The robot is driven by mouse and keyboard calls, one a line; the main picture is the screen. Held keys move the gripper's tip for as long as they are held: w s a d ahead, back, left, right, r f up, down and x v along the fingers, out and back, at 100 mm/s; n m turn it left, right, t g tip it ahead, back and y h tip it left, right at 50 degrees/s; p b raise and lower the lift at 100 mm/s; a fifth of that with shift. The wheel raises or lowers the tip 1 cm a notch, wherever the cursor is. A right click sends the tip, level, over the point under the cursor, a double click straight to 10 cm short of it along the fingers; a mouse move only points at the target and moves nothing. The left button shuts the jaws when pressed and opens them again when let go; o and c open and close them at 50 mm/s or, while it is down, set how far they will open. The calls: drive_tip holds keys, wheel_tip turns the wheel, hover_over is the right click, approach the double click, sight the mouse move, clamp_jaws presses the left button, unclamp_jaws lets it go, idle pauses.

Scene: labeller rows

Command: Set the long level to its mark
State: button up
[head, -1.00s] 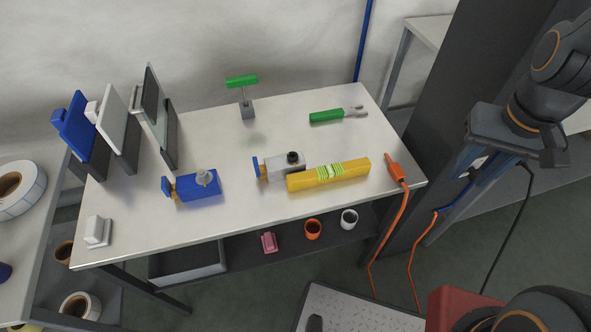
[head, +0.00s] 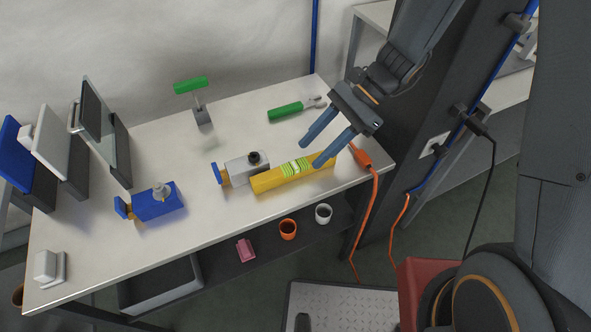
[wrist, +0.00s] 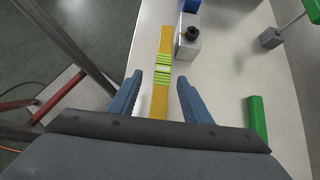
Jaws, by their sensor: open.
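The long level is a yellow bar (head: 266,182) with a green-striped middle, lying near the front edge of the table. In the wrist view the level (wrist: 159,107) runs lengthwise between my open fingers, ahead of and below them. My gripper (head: 310,153) is open and empty, above the right end of the level. One blue finger overlaps that end in the head view; I cannot tell the exact height gap. I cannot make out a mark for the level.
A grey block with a black knob (head: 240,170) stands right beside the level. A blue block (head: 157,203), green-handled tool (head: 287,111), orange plug tool (head: 362,156) and green-topped stand (head: 203,116) are on the table (head: 120,262). Upright panels stand at the left.

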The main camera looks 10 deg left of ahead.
sight(296, 165)
drive_tip(key=p+x, duration=0.1)
drive_tip(key=x, duration=0.5)
drive_tip(key=shift+w+a+r+p, duration=0.2)
drive_tip(key=shift+a+p, duration=0.1)
drive_tip(key=shift+p, duration=0.1)
drive_tip(key=shift+s+a+f, duration=0.2)
drive_tip(key=shift+a+f, duration=0.15)
drive_tip(key=shift+f, duration=0.2)
drive_tip(key=shift+c, duration=0.3)
clamp_jaws()
